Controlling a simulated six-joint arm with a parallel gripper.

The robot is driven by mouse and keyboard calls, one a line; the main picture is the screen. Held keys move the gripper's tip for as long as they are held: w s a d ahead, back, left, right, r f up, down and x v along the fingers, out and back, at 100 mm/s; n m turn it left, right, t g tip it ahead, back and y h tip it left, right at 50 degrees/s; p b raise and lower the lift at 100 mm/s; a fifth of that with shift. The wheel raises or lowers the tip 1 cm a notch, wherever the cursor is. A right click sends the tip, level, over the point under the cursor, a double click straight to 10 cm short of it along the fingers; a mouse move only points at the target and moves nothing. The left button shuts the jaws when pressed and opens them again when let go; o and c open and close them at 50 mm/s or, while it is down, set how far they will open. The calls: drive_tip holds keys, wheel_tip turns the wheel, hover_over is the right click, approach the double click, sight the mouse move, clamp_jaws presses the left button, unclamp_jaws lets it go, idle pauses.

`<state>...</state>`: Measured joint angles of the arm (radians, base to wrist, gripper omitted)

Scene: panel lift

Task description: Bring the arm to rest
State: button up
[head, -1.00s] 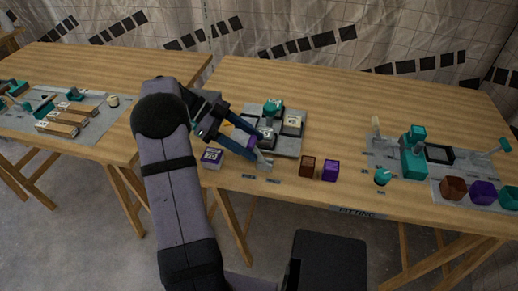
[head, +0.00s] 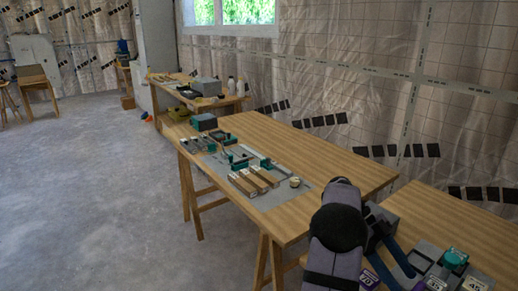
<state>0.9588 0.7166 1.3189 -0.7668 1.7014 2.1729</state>
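My arm rises at the bottom right of the head view. My gripper (head: 404,276) points down and right over the near bench (head: 440,215), with two blue fingers running towards the bottom edge. The finger ends are cut off or unclear, so I cannot tell whether they are open or hold anything. A purple block with a pale label (head: 369,279) shows beside the fingers on the left. A grey fixture plate with a teal round part (head: 455,258) lies just right of the gripper.
A second bench (head: 330,175) stands to the left with a grey mat, several wooden bars (head: 252,182) and teal fixtures. A farther bench (head: 165,80) holds a grey box and bottles. The concrete floor (head: 90,190) is wide and clear.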

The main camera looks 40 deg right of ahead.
drive_tip(key=w+a+r+n+t+h+p, duration=0.2)
drive_tip(key=w+a+n+t+p, duration=0.4)
drive_tip(key=w+a+n, duration=1.05)
drive_tip(key=s+a+n+t+y+p, duration=0.2)
drive_tip(key=a+n+t+p, duration=0.3)
drive_tip(key=a+n, duration=1.2)
drive_tip(key=s+a+p, duration=0.1)
drive_tip(key=a, duration=0.8)
drive_tip(key=shift+r+n+y+p, duration=0.15)
drive_tip(key=shift+n+y+p, duration=0.15)
drive_tip(key=shift+n+p, duration=0.05)
drive_tip(key=shift+s, duration=0.1)
drive_tip(key=shift+c, duration=0.4)
